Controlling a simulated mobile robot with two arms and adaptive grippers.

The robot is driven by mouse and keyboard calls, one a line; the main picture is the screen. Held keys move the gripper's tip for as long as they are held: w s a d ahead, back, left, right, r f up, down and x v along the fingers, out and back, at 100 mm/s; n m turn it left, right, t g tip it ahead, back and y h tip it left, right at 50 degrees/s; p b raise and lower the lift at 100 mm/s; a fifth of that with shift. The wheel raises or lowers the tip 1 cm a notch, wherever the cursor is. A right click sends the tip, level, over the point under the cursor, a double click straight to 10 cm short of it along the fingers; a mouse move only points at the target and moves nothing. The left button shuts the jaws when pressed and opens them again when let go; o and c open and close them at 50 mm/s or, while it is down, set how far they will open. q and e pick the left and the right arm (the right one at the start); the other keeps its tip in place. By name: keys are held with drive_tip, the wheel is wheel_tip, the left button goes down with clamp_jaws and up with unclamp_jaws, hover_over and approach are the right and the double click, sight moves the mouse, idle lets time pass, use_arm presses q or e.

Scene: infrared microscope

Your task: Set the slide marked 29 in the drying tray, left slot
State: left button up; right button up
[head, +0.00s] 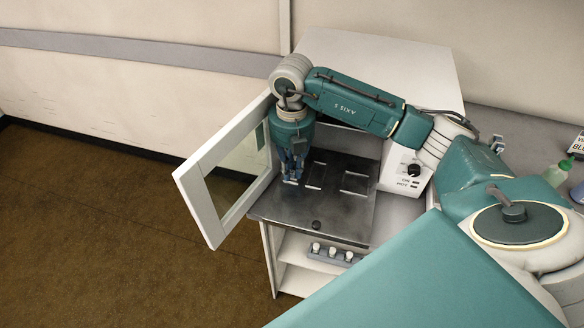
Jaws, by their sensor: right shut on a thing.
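My right gripper (292,176) points down over the left part of a dark flat tray (338,215), inside an open white cabinet. It is shut on a small pale thing at its fingertips, likely a slide; the fingers cover most of it and no number is legible. I cannot tell whether it touches the tray. Pale marks or strips show on the tray to the right of the gripper. No label identifies this as the drying tray. My left gripper is not in view.
The cabinet door (205,197) stands open on the left, close to my right gripper. A white control box with a black knob (414,171) is at the right. A row of white knobs (332,252) sits below the tray. A green bottle (557,174) stands far right.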

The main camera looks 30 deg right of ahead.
drive_tip(key=shift+f, duration=0.25)
idle(0.3)
drive_tip(key=o, duration=1.3)
drive_tip(key=shift+o, duration=0.2)
drive_tip(key=shift+r, duration=0.1)
